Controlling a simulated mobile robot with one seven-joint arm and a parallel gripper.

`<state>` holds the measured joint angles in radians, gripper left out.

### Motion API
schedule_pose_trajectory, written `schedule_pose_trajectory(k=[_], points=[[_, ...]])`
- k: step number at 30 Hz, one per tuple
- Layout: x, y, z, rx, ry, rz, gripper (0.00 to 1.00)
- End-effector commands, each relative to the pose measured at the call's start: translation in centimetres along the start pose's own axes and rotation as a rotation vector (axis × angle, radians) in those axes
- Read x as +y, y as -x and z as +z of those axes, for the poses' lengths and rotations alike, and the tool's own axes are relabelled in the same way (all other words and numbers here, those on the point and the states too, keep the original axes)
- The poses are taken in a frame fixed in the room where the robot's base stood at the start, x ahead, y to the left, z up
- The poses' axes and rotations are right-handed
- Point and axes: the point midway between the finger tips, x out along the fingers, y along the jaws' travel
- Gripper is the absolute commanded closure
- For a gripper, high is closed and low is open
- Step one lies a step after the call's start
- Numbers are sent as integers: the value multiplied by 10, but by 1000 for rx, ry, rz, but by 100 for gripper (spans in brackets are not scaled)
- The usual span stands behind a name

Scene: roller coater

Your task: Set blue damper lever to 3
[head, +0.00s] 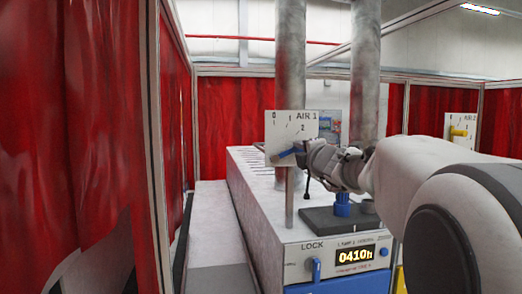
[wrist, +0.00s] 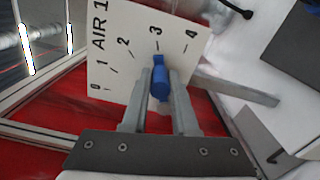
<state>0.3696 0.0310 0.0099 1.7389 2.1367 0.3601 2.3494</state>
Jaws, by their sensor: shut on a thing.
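In the wrist view the plate (wrist: 125,45) shows marks 0 to 4. The blue damper lever (wrist: 160,82) is in front of it, and its upper end lines up with the 3 mark or very close to it. My gripper (wrist: 161,92) is shut on the lever, one finger on each side. In the head view my gripper (head: 303,156) reaches the lever (head: 287,153) from the right and hides part of the plate.
A second plate, AIR 2, with a yellow lever (head: 458,132) stands at the far right. Two metal pipes (head: 290,60) rise behind AIR 1. A LOCK knob (head: 314,268) and a lit display (head: 354,255) are on the machine's front. Red curtains (head: 90,130) surround the area.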

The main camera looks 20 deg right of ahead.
Motion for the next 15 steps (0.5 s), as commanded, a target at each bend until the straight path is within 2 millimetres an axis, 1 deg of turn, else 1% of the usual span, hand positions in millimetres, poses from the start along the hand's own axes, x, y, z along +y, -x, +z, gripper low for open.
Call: schedule_pose_trajectory(k=[8,9,13,15], points=[[-1,0,0,-1,0,-2,100],[-1,0,0,0,1,-2,66],[-1,0,0,0,1,-1,43],[-1,0,0,0,1,-1,43]])
